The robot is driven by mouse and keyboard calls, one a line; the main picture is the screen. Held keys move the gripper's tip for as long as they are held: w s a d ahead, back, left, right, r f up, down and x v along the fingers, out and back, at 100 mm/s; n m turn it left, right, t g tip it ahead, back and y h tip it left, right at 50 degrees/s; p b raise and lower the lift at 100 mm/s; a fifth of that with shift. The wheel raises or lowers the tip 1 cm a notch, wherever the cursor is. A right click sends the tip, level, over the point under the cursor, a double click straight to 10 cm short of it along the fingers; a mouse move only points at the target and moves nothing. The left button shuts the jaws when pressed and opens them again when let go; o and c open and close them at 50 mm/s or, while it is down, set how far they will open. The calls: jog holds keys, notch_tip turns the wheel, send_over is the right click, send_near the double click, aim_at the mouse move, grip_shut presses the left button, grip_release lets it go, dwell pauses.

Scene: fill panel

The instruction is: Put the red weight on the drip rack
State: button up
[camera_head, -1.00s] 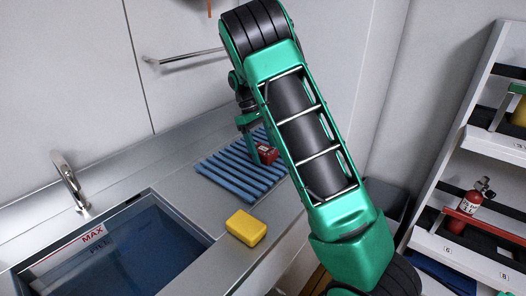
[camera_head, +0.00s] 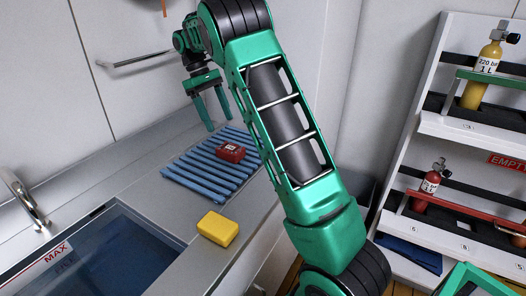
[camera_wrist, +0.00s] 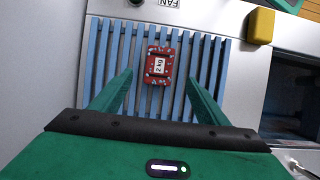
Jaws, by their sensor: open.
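The red weight (camera_head: 231,152) lies on the slats of the blue drip rack (camera_head: 188,184) on the counter. In the wrist view the weight (camera_wrist: 160,65) carries a white "2 kg" label and rests across the middle slats of the rack (camera_wrist: 97,62). My gripper (camera_head: 219,114) is above the far edge of the rack, apart from the weight. In the wrist view my gripper (camera_wrist: 157,82) has its green fingers spread wide, with nothing between them.
A yellow block (camera_head: 218,228) sits on the counter between the rack and a water-filled sink (camera_head: 100,262). A tap (camera_head: 24,200) stands at the left. A shelf unit (camera_head: 455,130) with a yellow and a red cylinder is at the right.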

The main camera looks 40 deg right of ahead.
jog(key=s+d+r+m+t+y, duration=0.1)
jog(key=s+d+r+m, duration=0.15)
jog(key=s, duration=0.85)
jog(key=s+d+r+m+t+y, duration=0.15)
jog(key=s+m, duration=0.25)
jog(key=s, duration=0.7)
jog(key=s+f+m+t, duration=0.1)
jog(key=s+f, duration=0.3)
jog(key=s, duration=0.6)
jog(key=s+a+f+m, duration=0.1)
jog(key=s+f+m, duration=0.2)
jog(key=s, duration=0.7)
jog(key=shift+s+f+t, duration=0.35)
jog(key=shift+f, duration=0.25)
jog(key=shift+h, duration=0.25)
jog(key=shift+w+f, duration=0.25)
jog(key=shift+w, duration=0.35)
